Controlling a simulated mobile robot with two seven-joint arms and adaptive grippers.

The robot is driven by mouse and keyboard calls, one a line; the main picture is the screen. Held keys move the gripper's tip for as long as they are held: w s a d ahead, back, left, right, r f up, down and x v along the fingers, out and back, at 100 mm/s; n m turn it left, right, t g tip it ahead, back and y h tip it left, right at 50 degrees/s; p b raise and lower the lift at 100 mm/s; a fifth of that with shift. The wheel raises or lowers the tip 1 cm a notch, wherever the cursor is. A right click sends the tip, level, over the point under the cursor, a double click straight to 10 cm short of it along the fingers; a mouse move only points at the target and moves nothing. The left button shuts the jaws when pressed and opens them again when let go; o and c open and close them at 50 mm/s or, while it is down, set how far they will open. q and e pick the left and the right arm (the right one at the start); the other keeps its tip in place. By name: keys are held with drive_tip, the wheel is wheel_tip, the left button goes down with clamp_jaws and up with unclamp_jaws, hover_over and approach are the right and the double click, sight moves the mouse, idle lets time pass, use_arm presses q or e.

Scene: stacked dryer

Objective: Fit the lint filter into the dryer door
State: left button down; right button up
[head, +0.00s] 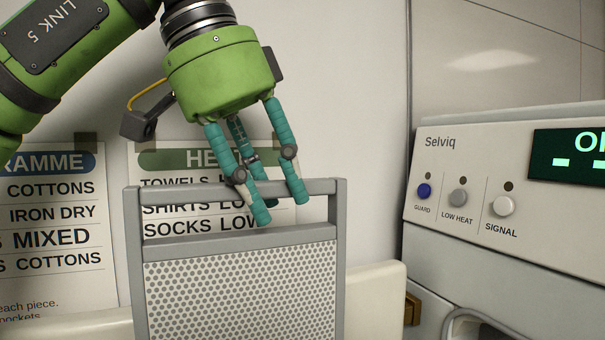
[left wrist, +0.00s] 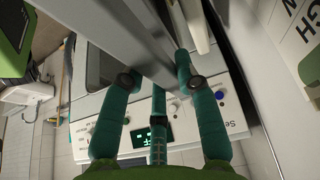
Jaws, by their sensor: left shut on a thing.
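The lint filter (head: 240,240) is a grey frame with a handle bar across its top and a white perforated screen below. It hangs upright in the head view, its lower end cut off by the picture edge. My left gripper (head: 278,205), with three teal fingers, is shut on the filter's top bar from above. In the left wrist view the grey filter (left wrist: 135,40) runs between the fingers (left wrist: 158,82). A cream panel (head: 380,305), apparently the open dryer door, stands behind the filter; its slot is not visible. My right gripper is not in view.
The dryer's control panel (head: 470,190), with buttons and a green display (head: 570,155), is at the right. A brass hinge-like part (head: 412,309) sits between the cream panel and the dryer body. Printed charts (head: 55,220) hang on the wall behind.

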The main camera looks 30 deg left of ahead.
sight(256, 236)
use_arm(q)
drive_tip(key=f, duration=0.1)
drive_tip(key=s+f+b, duration=0.2)
drive_tip(key=f, duration=0.1)
drive_tip(key=shift+s, duration=0.25)
drive_tip(key=shift+w+d+f+b, duration=0.1)
drive_tip(key=shift+w+f+b, duration=0.05)
drive_tip(key=shift+b, duration=0.15)
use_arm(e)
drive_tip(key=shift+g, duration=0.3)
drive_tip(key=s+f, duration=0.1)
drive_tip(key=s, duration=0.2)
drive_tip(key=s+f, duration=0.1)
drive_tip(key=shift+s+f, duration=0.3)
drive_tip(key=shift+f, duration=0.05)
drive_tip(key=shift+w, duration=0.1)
use_arm(q)
drive_tip(key=shift+p, duration=0.5)
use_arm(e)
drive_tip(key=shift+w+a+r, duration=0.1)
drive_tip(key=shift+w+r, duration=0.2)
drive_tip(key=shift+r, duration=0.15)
